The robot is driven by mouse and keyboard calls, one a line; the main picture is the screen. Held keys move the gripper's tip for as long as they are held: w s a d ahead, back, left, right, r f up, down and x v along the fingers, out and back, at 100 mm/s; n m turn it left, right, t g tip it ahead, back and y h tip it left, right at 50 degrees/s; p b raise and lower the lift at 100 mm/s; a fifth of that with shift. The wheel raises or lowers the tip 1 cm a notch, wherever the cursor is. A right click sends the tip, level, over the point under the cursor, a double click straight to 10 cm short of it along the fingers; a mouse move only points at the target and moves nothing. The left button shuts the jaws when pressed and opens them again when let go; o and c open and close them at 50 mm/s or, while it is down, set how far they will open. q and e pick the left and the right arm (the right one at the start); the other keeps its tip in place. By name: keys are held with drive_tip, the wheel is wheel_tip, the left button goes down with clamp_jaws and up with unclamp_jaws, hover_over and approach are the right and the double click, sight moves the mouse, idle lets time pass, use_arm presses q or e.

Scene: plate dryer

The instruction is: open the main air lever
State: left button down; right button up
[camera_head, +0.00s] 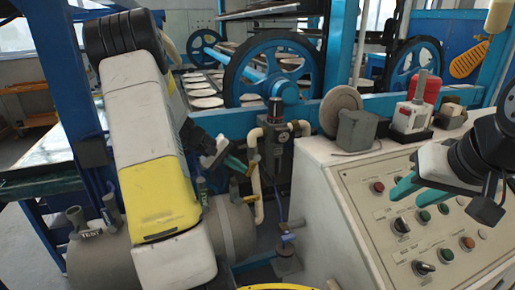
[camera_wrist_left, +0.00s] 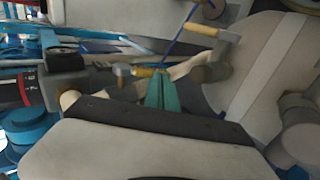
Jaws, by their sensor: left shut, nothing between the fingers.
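My left gripper (camera_head: 236,165) is shut and empty, beside the cream air pipe (camera_head: 256,185) below the regulator (camera_head: 275,125). In the left wrist view its teal fingers (camera_wrist_left: 161,80) are together, with their tips at a small yellow-handled lever (camera_wrist_left: 148,72); I cannot tell whether they touch. A second light-handled lever (camera_wrist_left: 205,30) shows farther up in that view. I cannot tell which is the main air lever. My right gripper (camera_head: 420,192) is above the control panel, its two teal fingers apart, with nothing seen between them.
The sloped control panel (camera_head: 365,200) with buttons and knobs fills the right. A grey tank (camera_head: 100,262) lies low at the left, partly behind my left arm. A large blue wheel (camera_head: 275,88) stands behind the regulator. A round disc and small boxes sit atop the panel cabinet.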

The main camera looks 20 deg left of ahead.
use_arm(q)
drive_tip(key=shift+w+d+f+t+h, duration=0.3)
drive_tip(key=shift+d+f, duration=0.1)
drive_tip(key=shift+f, duration=0.3)
drive_tip(key=shift+w+d+f+t+h, duration=0.2)
drive_tip(key=shift+w+d+f+h, duration=0.15)
drive_tip(key=shift+f, duration=0.3)
drive_tip(key=shift+d+f, duration=0.1)
drive_tip(key=v, duration=0.8)
